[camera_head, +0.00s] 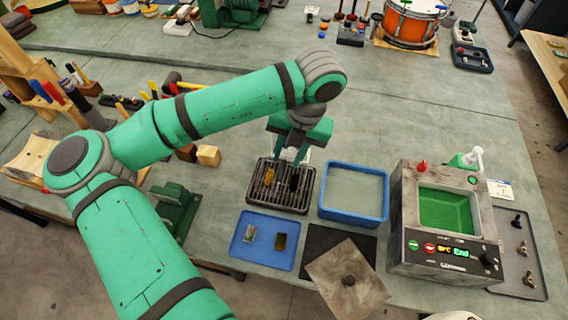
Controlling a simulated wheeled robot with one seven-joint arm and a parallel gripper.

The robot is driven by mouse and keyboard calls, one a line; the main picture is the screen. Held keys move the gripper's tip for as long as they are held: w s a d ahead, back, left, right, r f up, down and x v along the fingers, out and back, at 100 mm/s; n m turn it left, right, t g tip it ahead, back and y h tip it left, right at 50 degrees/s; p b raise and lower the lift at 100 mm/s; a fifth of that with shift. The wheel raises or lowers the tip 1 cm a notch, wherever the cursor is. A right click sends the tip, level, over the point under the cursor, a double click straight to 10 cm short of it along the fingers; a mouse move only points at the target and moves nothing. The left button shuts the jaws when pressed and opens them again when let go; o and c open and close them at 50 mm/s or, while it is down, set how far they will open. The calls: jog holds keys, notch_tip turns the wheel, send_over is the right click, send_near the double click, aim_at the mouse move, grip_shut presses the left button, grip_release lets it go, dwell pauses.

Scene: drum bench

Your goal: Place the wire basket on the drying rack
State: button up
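The drying rack (262,201) is a dark, slatted tray in the middle of the bench's front part. My gripper (288,163) is right above it, pointing down, with its two green fingers apart. A small gold-coloured piece (269,177) and a dark upright shape (295,180) show over the slats below the fingers. I cannot clearly make out the wire basket; its thin wires do not stand out against the dark rack. Something pale shows behind the fingers, partly hidden. I see nothing clearly held between the fingers.
A blue basin (354,218) stands right of the rack. Further right is a cleaner (408,225) with green liquid and "End" on its display. A blue tray (244,257) with two small plates lies in front, beside a loose square lid (348,296). Tools crowd the left.

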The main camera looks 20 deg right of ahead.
jog(key=shift+s+d+r, duration=0.1)
jog(key=shift+d+r, duration=0.05)
jog(key=shift+r, duration=0.65)
jog(key=shift+s+d+r, duration=0.1)
jog(key=shift+r, duration=0.65)
